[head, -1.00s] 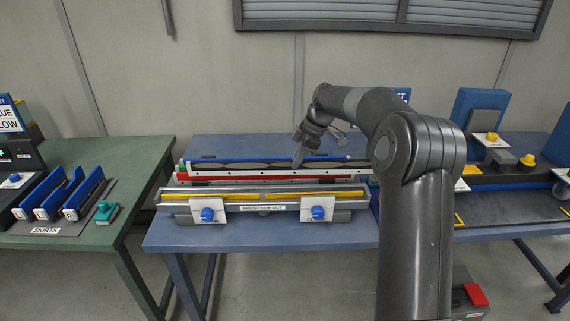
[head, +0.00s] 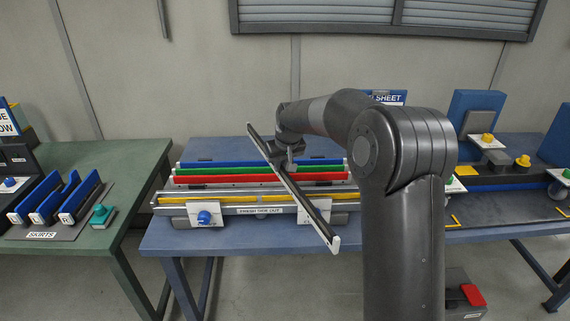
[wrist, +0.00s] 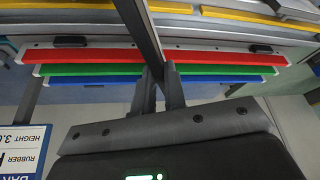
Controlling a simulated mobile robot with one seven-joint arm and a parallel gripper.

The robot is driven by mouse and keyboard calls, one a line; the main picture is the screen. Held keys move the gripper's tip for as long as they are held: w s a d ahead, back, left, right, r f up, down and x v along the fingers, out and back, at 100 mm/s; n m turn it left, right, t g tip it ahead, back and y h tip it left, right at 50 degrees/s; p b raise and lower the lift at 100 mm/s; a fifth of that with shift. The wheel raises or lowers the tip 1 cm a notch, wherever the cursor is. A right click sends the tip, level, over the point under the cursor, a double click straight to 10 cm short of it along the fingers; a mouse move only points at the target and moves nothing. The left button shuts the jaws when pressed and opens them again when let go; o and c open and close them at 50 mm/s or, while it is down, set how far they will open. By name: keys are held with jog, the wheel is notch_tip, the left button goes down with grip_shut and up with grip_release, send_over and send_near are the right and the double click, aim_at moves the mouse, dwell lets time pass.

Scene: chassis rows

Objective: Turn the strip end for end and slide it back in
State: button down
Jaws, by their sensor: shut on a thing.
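My gripper (head: 290,160) is shut on a long dark strip (head: 306,201) with a pale edge, near its middle. The strip is held above the bench and lies diagonally, its near right end reaching out over the front rail. In the wrist view the strip (wrist: 139,28) runs up from between my fingers (wrist: 160,88). The front rail (head: 170,209) has yellow inserts and a "FRESH SIDE OUT" label. A blue knob (head: 204,218) sits on its left white plate. The right white plate (head: 340,219) is partly hidden behind the strip.
Blue (head: 215,163), green (head: 215,171) and red (head: 215,179) bars lie in rows behind the rail. A green table (head: 130,160) at left holds blue-and-white blocks (head: 85,195). A blue stand (head: 475,115) and yellow knobs are at right.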

jog(key=w+a+m+g+h, duration=0.1)
jog(key=a+m+g+h, duration=0.45)
jog(key=m, duration=1.65)
jog(key=shift+t+h, duration=0.25)
jog(key=shift+t, duration=0.4)
jog(key=shift+w+a+f, duration=0.1)
jog(key=shift+a+f, duration=0.3)
jog(key=shift+f, duration=0.35)
jog(key=shift+w+a+f, duration=0.1)
jog(key=shift+a+f, duration=0.3)
jog(key=shift+f, duration=0.4)
jog(key=shift+w+a+f, duration=0.1)
jog(key=shift+a+f, duration=0.3)
jog(key=shift+f, duration=0.35)
jog(key=shift+s+f, duration=0.1)
jog(key=shift+f, duration=1.15)
jog(key=shift+f, duration=1)
jog(key=c, duration=1.4)
grip_release()
jog(key=v, duration=1)
jog(key=shift+a+r, duration=0.25)
jog(key=shift+r, duration=0.05)
